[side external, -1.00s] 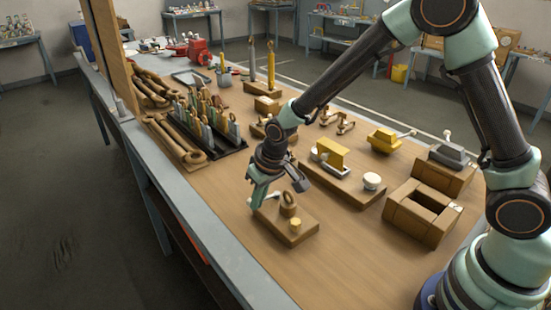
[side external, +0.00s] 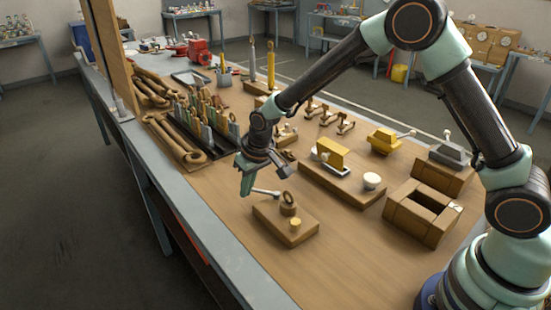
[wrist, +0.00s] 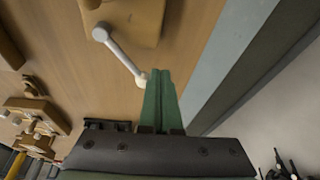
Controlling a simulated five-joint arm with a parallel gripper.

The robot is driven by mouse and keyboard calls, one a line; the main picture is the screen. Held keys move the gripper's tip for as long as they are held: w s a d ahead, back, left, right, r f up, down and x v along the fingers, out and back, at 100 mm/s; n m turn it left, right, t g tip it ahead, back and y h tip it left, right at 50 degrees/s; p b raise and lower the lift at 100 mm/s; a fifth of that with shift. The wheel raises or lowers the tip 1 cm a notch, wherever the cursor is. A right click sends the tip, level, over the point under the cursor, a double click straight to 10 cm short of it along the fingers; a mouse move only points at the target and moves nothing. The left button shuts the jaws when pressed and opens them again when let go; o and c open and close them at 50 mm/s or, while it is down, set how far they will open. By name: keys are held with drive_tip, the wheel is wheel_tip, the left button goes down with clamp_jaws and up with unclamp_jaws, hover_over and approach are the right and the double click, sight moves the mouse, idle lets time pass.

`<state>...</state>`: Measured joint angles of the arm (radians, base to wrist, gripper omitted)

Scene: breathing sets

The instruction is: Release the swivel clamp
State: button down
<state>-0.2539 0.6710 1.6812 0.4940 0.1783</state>
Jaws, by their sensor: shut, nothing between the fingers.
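The swivel clamp's wooden block (side external: 276,224) lies on the bench, with a dark ring on a round post (side external: 288,203) and a small yellow knob (side external: 295,223) on top. Its pale lever (side external: 266,192) sticks out past the block's far left edge. My gripper (side external: 246,188) is shut and empty at the lever's outer end. In the wrist view the lever (wrist: 120,54) runs from the block (wrist: 140,20) to a pale tip just left of my green fingertips (wrist: 160,74). I cannot tell whether they touch.
A yellow-topped fixture (side external: 332,155) with a white knob stands behind the clamp to the right. A hollow wooden box (side external: 405,220) is farther right. A black tool rack (side external: 205,140) stands at the back left. Bare bench lies in front of the block.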

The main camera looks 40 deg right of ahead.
drive_tip(key=shift+w+d, duration=0.1)
drive_tip(key=shift+w, duration=0.1)
drive_tip(key=shift+s, duration=0.2)
idle(0.4)
drive_tip(key=shift+s+d, duration=0.3)
drive_tip(key=shift+s, duration=0.25)
drive_tip(key=shift+s+a+r, duration=0.1)
drive_tip(key=shift+s+a, duration=0.1)
drive_tip(key=shift+s, duration=0.05)
drive_tip(key=s+a, duration=0.1)
drive_tip(key=s+a+r, duration=0.1)
drive_tip(key=shift+s+a+r, duration=0.2)
drive_tip(key=shift+s+r, duration=0.1)
drive_tip(key=shift+s, duration=0.05)
drive_tip(key=a+v, duration=0.2)
drive_tip(key=v, duration=0.7)
drive_tip(key=s+d+r+t, duration=0.1)
drive_tip(key=s+d+r, duration=0.3)
drive_tip(key=s+d, duration=0.3)
drive_tip(key=s+d+r+t, duration=0.1)
drive_tip(key=s+d+r, duration=0.4)
drive_tip(key=s+d, duration=0.2)
drive_tip(key=shift+s+d+r+m+h, duration=0.15)
drive_tip(key=shift+d+r+m+h, duration=0.2)
drive_tip(key=shift+d, duration=0.8)
